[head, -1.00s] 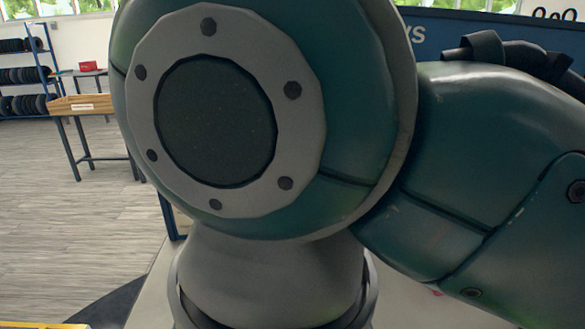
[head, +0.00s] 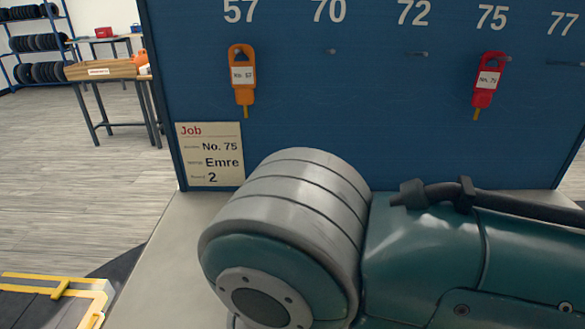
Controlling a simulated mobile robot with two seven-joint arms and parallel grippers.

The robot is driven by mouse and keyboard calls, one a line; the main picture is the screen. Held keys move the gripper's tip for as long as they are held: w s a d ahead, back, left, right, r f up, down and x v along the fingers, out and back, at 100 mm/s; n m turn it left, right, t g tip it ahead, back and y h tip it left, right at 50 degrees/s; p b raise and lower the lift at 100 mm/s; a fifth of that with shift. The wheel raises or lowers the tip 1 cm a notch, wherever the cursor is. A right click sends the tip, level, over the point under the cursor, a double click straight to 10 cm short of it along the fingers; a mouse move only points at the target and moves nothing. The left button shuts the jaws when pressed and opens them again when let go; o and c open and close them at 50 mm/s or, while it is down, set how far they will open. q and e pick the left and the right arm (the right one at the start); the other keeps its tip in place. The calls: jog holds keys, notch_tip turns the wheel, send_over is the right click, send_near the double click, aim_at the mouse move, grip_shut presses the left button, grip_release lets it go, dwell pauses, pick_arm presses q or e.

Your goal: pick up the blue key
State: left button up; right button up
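I see no blue key in the head view. An orange key (head: 243,78) with a white "No. 57" tag hangs on the blue key board (head: 350,115) under number 57. A red key (head: 488,82) tagged "No. 75" hangs under number 75. The hooks under 70 and 72 are bare; at 77 I see only a hook at the picture's edge. One of my arms, teal and grey, covers the lower right and hides part of the board and the counter. Neither gripper shows.
A job card (head: 210,154) reading "No. 75, Emre, 2" is at the board's lower left. A pale counter (head: 175,240) lies below. A table with a wooden tray (head: 100,69) and a tyre rack (head: 38,42) stand behind left. Open floor lies left; a yellow-edged dark platform (head: 40,300) is front left.

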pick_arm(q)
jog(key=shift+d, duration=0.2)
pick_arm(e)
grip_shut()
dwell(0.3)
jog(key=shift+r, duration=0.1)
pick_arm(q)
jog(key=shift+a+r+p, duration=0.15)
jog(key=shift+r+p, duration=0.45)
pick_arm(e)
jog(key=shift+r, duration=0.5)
pick_arm(q)
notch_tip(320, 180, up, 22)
jog(key=p, duration=2.2)
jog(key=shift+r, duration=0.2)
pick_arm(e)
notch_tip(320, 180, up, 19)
